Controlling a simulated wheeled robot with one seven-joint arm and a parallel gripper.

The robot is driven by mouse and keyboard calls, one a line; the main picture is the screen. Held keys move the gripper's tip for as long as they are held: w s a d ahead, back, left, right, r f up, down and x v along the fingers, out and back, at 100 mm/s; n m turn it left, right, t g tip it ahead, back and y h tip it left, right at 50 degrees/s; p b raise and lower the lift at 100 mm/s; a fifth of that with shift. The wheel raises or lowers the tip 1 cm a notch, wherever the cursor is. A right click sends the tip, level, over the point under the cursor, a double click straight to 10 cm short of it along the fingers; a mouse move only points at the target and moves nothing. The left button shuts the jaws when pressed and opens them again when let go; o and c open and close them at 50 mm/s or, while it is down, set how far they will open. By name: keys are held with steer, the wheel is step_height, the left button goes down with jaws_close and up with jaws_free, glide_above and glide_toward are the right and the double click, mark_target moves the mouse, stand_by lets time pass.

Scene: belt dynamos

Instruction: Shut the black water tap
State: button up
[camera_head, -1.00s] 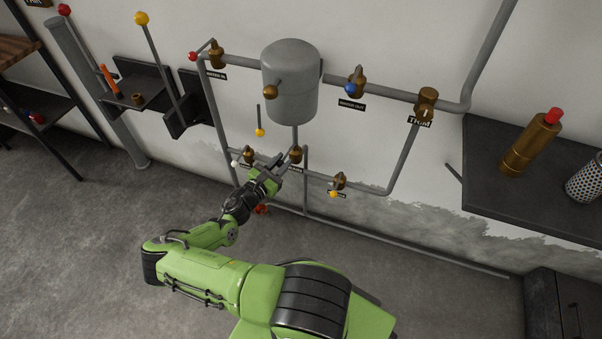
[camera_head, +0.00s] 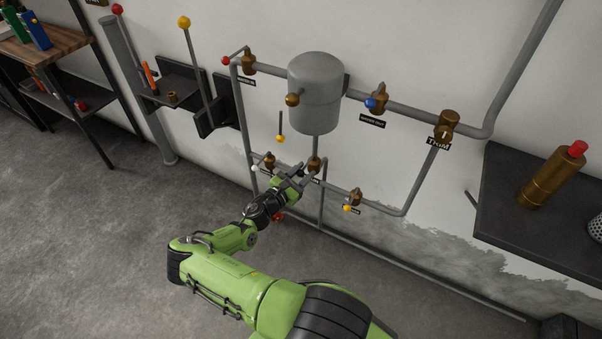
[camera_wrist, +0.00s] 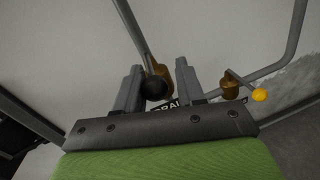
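The black water tap shows in the wrist view as a black ball knob (camera_wrist: 155,88) in front of a brass valve body (camera_wrist: 160,71) on a grey pipe. A label reading "DRAI", partly hidden, is behind it. In the head view its brass body (camera_head: 314,163) sits below the grey tank; its knob is hidden or too small to make out. My gripper (camera_head: 295,175) is at this tap. In the wrist view my gripper (camera_wrist: 158,72) has its fingers apart, with the black knob between them, nearer the left finger. I cannot tell whether they touch.
Other taps have a yellow knob (camera_head: 347,208), a blue knob (camera_head: 370,103), a red knob (camera_head: 226,61) and a white knob (camera_head: 254,168). The grey tank (camera_head: 315,95) and pipes surround my gripper. A dark shelf (camera_head: 500,205) juts out at right. Floor at left is clear.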

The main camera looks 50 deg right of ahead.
steer(key=o, duration=0.5)
steer(key=shift+s+d, duration=0.15)
steer(key=shift+s, duration=0.1)
steer(key=shift+c, duration=0.2)
steer(key=shift+o, duration=0.3)
steer(key=shift+w, duration=0.15)
steer(key=a+p, duration=0.2)
steer(key=a, duration=1.4)
steer(key=shift+s, duration=0.2)
